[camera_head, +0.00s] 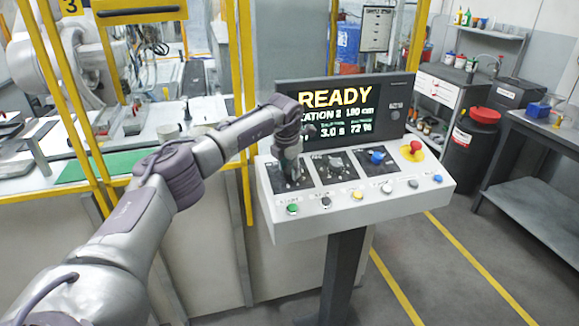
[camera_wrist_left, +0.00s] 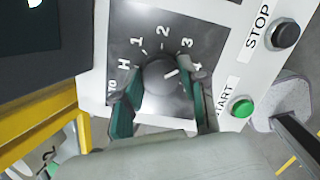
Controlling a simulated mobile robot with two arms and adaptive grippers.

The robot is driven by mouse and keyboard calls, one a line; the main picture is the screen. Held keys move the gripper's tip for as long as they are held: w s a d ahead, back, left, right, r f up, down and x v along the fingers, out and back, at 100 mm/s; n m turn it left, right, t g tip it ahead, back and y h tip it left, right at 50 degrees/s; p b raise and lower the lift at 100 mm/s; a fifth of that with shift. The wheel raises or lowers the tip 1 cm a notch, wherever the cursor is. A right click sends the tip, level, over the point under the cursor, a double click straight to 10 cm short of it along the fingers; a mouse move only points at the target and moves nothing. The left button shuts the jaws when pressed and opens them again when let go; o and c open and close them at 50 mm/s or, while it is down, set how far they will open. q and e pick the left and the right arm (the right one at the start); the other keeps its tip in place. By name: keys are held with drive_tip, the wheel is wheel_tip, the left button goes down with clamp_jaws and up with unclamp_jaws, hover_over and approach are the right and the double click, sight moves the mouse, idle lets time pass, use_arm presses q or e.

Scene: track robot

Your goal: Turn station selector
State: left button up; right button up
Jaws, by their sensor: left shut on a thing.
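The station selector is a dark round knob (camera_wrist_left: 158,76) on a black dial plate (camera_wrist_left: 128,50) marked H, 1, 2, 3 and 4. My left gripper (camera_wrist_left: 160,97) is shut on the knob, one finger on each side. In the head view the left gripper (camera_head: 289,165) reaches down onto the left panel of the console (camera_head: 350,209) and hides the knob. The screen (camera_head: 346,106) reads READY, with station 2, 180 cm, 3.0 s and 72 %. My right gripper is not in view.
A green START button (camera_wrist_left: 241,106) and a black STOP button (camera_wrist_left: 286,34) sit beside the dial. A blue knob (camera_head: 377,157) and a red emergency button (camera_head: 415,147) are farther right. Yellow frame posts (camera_head: 244,60) stand behind the arm. Open floor lies right of the console.

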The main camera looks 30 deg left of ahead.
use_arm(q)
drive_tip(key=m, duration=0.6)
drive_tip(key=shift+w+r+m+g+h+p, duration=0.1)
drive_tip(key=shift+r+m+g+h+p, duration=0.05)
drive_tip(key=shift+m+g+h+p, duration=0.2)
drive_tip(key=m, duration=0.5)
drive_tip(key=shift+g, duration=0.35)
drive_tip(key=o, duration=1.1)
drive_tip(key=shift+o, duration=0.2)
wheel_tip(320, 180, up, 12)
drive_tip(key=s, duration=0.2)
drive_tip(key=shift+d, duration=0.35)
